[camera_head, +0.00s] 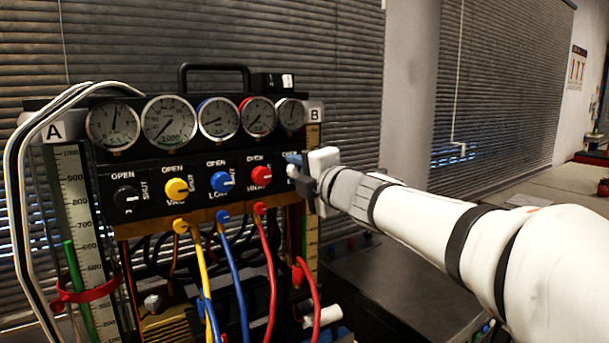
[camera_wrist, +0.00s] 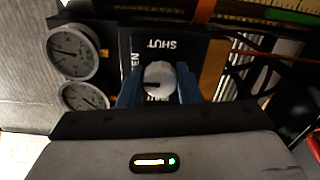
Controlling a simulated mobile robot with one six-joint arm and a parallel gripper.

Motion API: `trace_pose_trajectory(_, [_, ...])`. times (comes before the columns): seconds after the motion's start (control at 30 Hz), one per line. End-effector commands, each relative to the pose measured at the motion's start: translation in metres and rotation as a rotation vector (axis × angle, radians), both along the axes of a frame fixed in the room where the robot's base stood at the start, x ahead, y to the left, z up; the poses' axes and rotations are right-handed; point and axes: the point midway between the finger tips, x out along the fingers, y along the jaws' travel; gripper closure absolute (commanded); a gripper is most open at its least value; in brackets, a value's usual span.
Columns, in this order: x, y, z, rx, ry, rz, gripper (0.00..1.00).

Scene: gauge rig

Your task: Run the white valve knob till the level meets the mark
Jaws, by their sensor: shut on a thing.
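The white valve knob (camera_wrist: 158,78) shows in the wrist view between my gripper's two blue fingers, with a dark pointer line on its face. My gripper (camera_wrist: 158,90) is shut on it. In the head view my gripper (camera_head: 298,171) is at the right end of the valve row and hides the knob. On the left, scale A (camera_head: 78,200) has a green column (camera_head: 74,265) beside it. A red ring mark (camera_head: 88,292) sits around the tube, below the column's top. Scale B (camera_head: 312,235) stands at the right with a red piece (camera_head: 297,273) by it; its level is unclear.
Black, yellow (camera_head: 177,188), blue (camera_head: 221,181) and red (camera_head: 258,175) knobs sit left of my gripper, close together. Several dial gauges (camera_head: 168,121) are above. Yellow, blue and red hoses (camera_head: 268,270) hang below. A dark case (camera_head: 400,285) stands under my arm.

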Motion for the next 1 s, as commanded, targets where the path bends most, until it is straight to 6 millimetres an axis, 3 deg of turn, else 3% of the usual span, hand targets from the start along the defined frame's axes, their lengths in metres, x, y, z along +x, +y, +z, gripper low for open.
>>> trace_pose_trajectory(0.4, [-0.0003, -0.0001, 0.005, -0.004, -0.012, 0.0, 0.92])
trace_pose_trajectory(0.43, [-0.0003, -0.0001, 0.005, -0.004, -0.012, 0.0, 0.69])
trace_pose_trajectory(0.6, [-0.0002, -0.0001, 0.0036, -0.004, -0.01, 0.0, 0.55])
trace_pose_trajectory(0.7, [-0.0001, -0.0002, 0.0026, -0.004, -0.008, 0.0, 0.48])
trace_pose_trajectory(1.0, [-0.0042, -0.0034, 0.0018, -0.005, -0.006, -0.002, 0.48])
